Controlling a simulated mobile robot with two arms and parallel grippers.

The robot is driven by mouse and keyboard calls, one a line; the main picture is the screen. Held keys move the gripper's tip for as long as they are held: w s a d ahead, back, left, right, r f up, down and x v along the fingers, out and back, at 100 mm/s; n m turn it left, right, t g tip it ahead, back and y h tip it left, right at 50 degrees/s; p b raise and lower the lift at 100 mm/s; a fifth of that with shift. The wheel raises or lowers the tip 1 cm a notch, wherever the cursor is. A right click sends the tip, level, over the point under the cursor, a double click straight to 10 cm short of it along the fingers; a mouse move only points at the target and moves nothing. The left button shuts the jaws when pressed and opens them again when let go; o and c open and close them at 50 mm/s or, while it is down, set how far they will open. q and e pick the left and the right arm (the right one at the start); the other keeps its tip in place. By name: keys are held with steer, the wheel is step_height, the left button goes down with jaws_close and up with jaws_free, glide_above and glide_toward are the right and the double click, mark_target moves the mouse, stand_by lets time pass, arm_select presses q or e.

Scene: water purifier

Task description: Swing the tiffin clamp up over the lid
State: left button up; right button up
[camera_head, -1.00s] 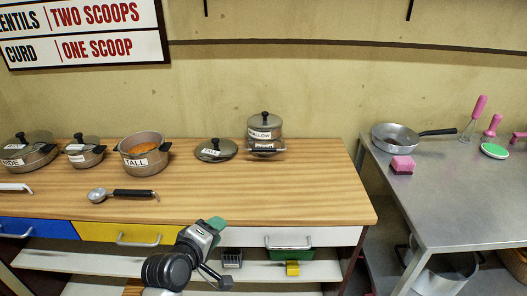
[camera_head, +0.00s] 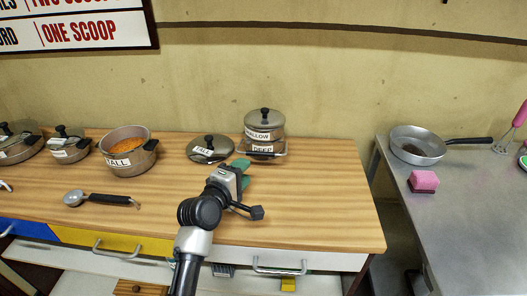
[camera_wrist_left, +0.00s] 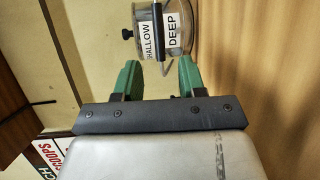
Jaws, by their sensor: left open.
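The tiffin (camera_head: 264,133) is a stacked grey pot labelled SHALLOW above DEEP, with a black-knobbed lid (camera_head: 264,117) on top. It stands upright on the wooden counter near the back wall. Its wire clamp (camera_head: 283,154) hangs low at the front, below the lid, with a dark grip bar. In the left wrist view the tiffin (camera_wrist_left: 146,20) appears on its side, with the dark clamp bar (camera_wrist_left: 158,32) in front of it. My left gripper (camera_head: 243,171) is open, green-fingered and empty, in front of the tiffin; the fingers (camera_wrist_left: 157,76) point at the bar without touching it. My right gripper is out of view.
A lid labelled TALL (camera_head: 209,148) lies just left of the tiffin. The TALL pot (camera_head: 128,160) and a ladle (camera_head: 100,199) are further left. The counter (camera_head: 330,190) right of the tiffin is clear. A metal table with a pan (camera_head: 417,147) stands at the right.

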mark_target(259, 155)
arm_select(q)
steer(key=x, duration=0.4)
steer(key=shift+w+d, duration=0.15)
steer(key=shift+w, duration=0.05)
steer(key=b+x, duration=0.1)
steer(key=x, duration=0.2)
steer(key=shift+w+d, duration=0.1)
steer(key=shift+w, duration=0.2)
steer(key=shift+w+d, duration=0.2)
steer(key=shift+w, duration=0.3)
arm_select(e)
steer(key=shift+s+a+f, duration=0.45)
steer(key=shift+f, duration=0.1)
arm_select(q)
jaws_close()
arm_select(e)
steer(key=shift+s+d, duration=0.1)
